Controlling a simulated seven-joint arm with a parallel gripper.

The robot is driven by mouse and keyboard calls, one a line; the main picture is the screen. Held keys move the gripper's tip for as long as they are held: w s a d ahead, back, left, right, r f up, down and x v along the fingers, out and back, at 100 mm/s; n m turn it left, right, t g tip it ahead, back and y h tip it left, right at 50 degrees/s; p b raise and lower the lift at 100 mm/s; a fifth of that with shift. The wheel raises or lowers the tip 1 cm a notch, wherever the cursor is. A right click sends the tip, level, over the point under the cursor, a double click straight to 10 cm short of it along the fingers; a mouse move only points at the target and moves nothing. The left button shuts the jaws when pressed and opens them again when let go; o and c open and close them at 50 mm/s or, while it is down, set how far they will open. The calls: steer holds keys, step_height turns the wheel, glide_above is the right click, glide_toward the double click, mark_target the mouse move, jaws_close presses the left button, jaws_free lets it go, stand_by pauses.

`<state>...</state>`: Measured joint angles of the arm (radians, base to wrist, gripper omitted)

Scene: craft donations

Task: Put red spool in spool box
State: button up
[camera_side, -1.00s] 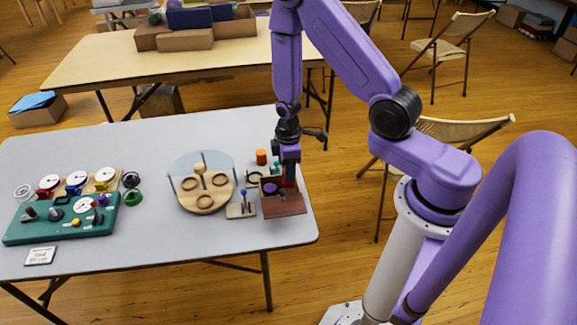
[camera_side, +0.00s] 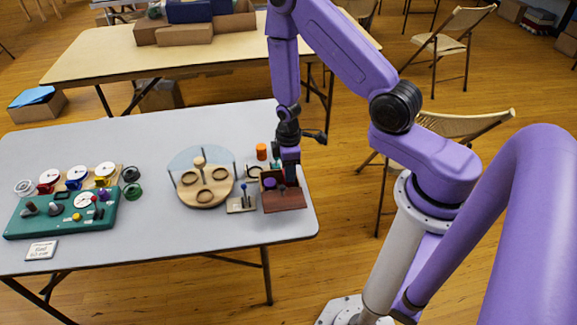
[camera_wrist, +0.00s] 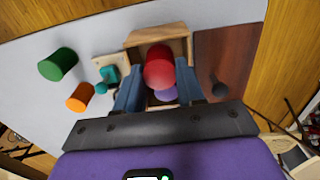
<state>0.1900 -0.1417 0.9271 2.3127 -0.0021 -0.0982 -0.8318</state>
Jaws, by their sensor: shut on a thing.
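The red spool (camera_wrist: 158,66) is between the two blue fingers of my gripper (camera_wrist: 160,76) in the wrist view, and the fingers are shut on it. The open wooden spool box (camera_wrist: 135,40) lies beyond and under the spool. A purple spool (camera_wrist: 166,94) shows partly behind the red one, near the box's lower side. In the side view my gripper (camera_side: 290,178) is at the box (camera_side: 263,187) and hides part of it. The purple spool also shows there (camera_side: 269,182). The height of the red spool over the box floor cannot be told.
A brown board (camera_wrist: 225,60) adjoins the box. Green (camera_wrist: 58,64) and orange (camera_wrist: 80,97) spools stand left of it in the wrist view. A round wooden stand with a clear guard (camera_side: 205,192) and a small base with a blue-knobbed post (camera_side: 241,206) are close by.

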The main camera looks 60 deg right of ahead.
steer(key=shift+f, duration=0.6)
steer(key=o, duration=0.9)
steer(key=shift+w+d, duration=0.1)
steer(key=shift+w+r, duration=0.1)
steer(key=shift+r, duration=0.35)
steer(key=shift+s+r, duration=0.2)
steer(key=shift+r, duration=3.15)
